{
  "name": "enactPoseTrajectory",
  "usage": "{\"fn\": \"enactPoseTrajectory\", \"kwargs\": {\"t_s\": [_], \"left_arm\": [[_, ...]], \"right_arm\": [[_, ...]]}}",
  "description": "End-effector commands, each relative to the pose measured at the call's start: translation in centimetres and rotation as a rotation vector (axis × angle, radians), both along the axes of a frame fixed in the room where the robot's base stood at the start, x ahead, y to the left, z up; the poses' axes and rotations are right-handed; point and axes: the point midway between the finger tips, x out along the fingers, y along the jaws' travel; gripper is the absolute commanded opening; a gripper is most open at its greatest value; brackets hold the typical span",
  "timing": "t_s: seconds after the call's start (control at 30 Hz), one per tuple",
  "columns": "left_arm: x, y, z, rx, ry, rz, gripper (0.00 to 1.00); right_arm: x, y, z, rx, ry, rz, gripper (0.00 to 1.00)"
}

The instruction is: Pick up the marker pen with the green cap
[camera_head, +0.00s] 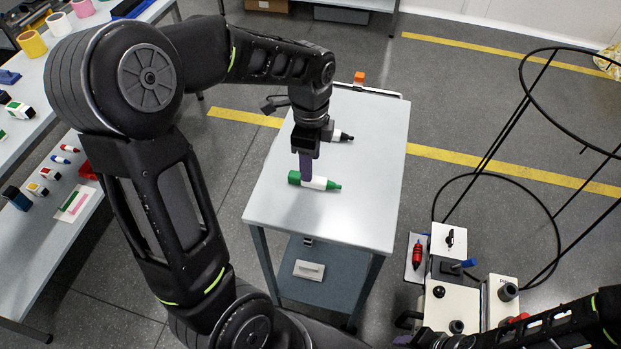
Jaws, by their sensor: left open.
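The marker pen with the green cap (322,183) lies on its side on the small grey-white table (270,207). It has a white barrel, a green end at the left and a tapered green end at the right. My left gripper (307,172) points down over the pen, its purple finger covering part of the barrel near the left end. It is open; I cannot tell whether it touches the pen. A second marker with a black end (343,136) lies farther back, partly hidden by my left gripper. My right gripper (403,340) shows only partly at the bottom edge.
An orange block (359,77) shows at the table's back edge. A lower shelf (335,284) holds a white item. A bench at the left (22,275) carries stamps and small pens. A black wire frame (548,200) and a cart (455,305) with tools stand at the right.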

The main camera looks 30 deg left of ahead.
Motion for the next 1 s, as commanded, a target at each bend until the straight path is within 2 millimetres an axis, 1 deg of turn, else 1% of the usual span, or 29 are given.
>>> {"fn": "enactPoseTrajectory", "kwargs": {"t_s": [0.2,0.3,0.43,0.6,0.7,1.0], "left_arm": [[0.0,0.0,0.0,0.000,0.000,0.000,0.49],[0.0,0.0,-0.4,0.000,0.002,0.000,0.49],[0.0,0.1,-1.8,0.000,0.004,-0.001,0.49],[0.1,0.1,-4.4,-0.001,0.003,0.000,0.49],[0.1,0.1,-5.1,-0.001,0.000,0.000,0.49],[0.2,0.1,-5.2,0.000,-0.002,0.000,0.49]], "right_arm": [[0.0,0.0,0.0,0.000,0.000,0.000,0.36],[0.0,0.0,0.2,0.000,0.000,0.000,0.36],[-0.1,0.0,0.8,-0.002,0.003,0.000,0.36],[-0.2,-0.1,1.1,-0.003,0.004,-0.002,0.36],[-0.2,-0.1,1.2,-0.003,0.005,-0.001,0.36],[-0.2,-0.1,1.1,-0.003,0.005,-0.001,0.36]]}}
